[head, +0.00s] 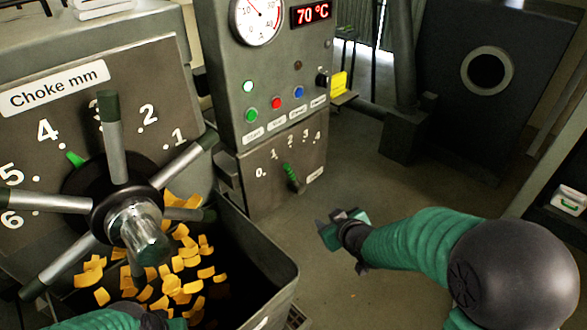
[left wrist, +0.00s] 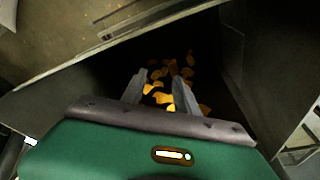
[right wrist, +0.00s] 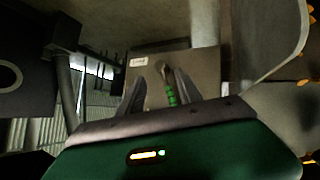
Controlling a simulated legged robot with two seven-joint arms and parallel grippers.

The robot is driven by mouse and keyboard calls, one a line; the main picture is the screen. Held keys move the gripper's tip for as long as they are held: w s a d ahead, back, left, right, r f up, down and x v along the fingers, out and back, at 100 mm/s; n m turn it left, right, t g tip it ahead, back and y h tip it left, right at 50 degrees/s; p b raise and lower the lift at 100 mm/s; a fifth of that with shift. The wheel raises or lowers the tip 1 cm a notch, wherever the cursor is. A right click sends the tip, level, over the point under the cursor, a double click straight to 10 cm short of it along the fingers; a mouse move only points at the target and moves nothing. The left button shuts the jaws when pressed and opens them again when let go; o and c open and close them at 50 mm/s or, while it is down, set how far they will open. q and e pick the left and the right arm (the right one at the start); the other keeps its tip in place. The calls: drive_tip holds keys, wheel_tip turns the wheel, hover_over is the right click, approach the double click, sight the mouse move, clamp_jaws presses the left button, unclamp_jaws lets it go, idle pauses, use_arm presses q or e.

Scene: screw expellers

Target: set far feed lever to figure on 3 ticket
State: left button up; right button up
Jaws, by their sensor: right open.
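The feed lever (head: 289,174) has a green grip and sits on a grey panel with a 0 to 4 scale. Its grip tilts up and left, pointing roughly between 1 and 2. In the right wrist view the green lever (right wrist: 171,92) shows upside down between my finger outlines. I cannot make out a ticket reading 3.
A large spoked choke wheel (head: 124,205) stands at left over a dark bin (head: 281,272) of orange flakes (head: 175,275). A yellow card (head: 338,84) sits beside the control box (head: 225,90), whose display reads 70 °C. A dark machine (head: 440,90) stands behind. Open floor lies around my right gripper.

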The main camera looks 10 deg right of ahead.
drive_tip(key=w+a+r+n+t+y, duration=0.2)
drive_tip(key=w+a+r+n+t, duration=0.1)
drive_tip(key=w+a+r, duration=0.25)
drive_tip(key=p, duration=0.2)
approach(290, 173)
drive_tip(key=shift+m, duration=0.3)
drive_tip(key=x, duration=0.3)
drive_tip(key=d+x, duration=0.1)
drive_tip(key=x, duration=0.1)
drive_tip(key=shift+w+f, duration=0.15)
drive_tip(key=x, duration=0.5)
drive_tip(key=shift+a, duration=0.45)
drive_tip(key=shift+w+a+f, duration=0.15)
drive_tip(key=shift+w+a, duration=0.15)
drive_tip(key=shift+w, duration=0.2)
drive_tip(key=shift+d, duration=0.25)
drive_tip(key=shift+d+f, duration=0.1)
drive_tip(key=shift+d, duration=0.1)
drive_tip(key=c, duration=0.3)
drive_tip(key=shift+a, duration=0.15)
clamp_jaws()
use_arm(q)
drive_tip(key=r, duration=0.1)
drive_tip(key=a+r, duration=0.1)
drive_tip(key=shift+a+r, duration=0.2)
drive_tip(key=shift+r, duration=0.1)
drive_tip(key=shift+d, duration=0.1)
use_arm(e)
drive_tip(key=shift+w+r, duration=0.15)
drive_tip(key=shift+r, duration=0.15)
